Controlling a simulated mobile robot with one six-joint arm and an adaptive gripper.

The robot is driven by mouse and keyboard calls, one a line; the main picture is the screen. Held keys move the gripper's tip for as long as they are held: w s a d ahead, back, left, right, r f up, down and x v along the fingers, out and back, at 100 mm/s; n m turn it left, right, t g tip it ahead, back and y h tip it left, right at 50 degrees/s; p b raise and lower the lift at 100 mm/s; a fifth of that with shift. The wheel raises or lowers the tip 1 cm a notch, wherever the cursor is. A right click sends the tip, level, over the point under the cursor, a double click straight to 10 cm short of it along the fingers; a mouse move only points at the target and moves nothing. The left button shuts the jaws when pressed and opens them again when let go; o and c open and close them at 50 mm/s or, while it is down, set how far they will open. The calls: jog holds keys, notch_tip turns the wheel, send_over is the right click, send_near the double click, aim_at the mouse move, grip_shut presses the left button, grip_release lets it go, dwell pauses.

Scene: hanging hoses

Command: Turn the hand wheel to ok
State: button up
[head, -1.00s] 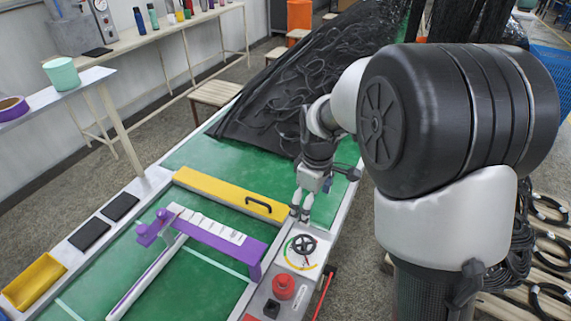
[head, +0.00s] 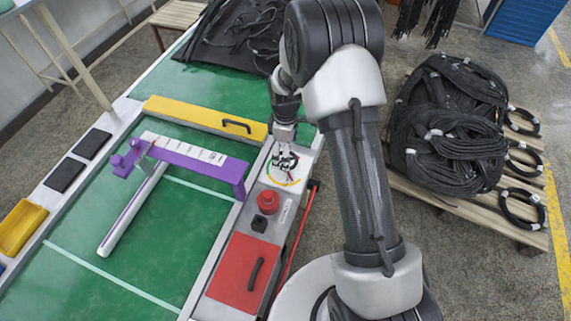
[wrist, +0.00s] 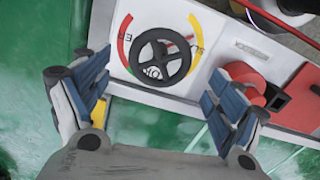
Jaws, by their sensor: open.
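The hand wheel (wrist: 161,56) is a small black spoked wheel on a white panel, ringed by a dial with red, yellow and green arcs. A red pointer shows through its spokes in the wrist view. It also shows in the head view (head: 286,161), partly covered by my gripper. My gripper (wrist: 155,103) is open and empty, with its two blue-padded fingers spread wide on either side below the wheel in the wrist view. In the head view my gripper (head: 281,158) is right over the wheel. I cannot tell whether it touches the wheel. Lettering by the dial is partly hidden.
A red button (head: 268,202) and a small black switch (head: 259,223) are close to the wheel. A purple bridge (head: 200,164) and a yellow bar (head: 200,116) with a black handle span the green belt beside it. A red cover (head: 240,270) lies nearer.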

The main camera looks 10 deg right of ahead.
notch_tip(320, 180, down, 7)
jog(key=shift+r+b, duration=0.2)
jog(key=shift+b, duration=0.6)
jog(key=c, duration=1.1)
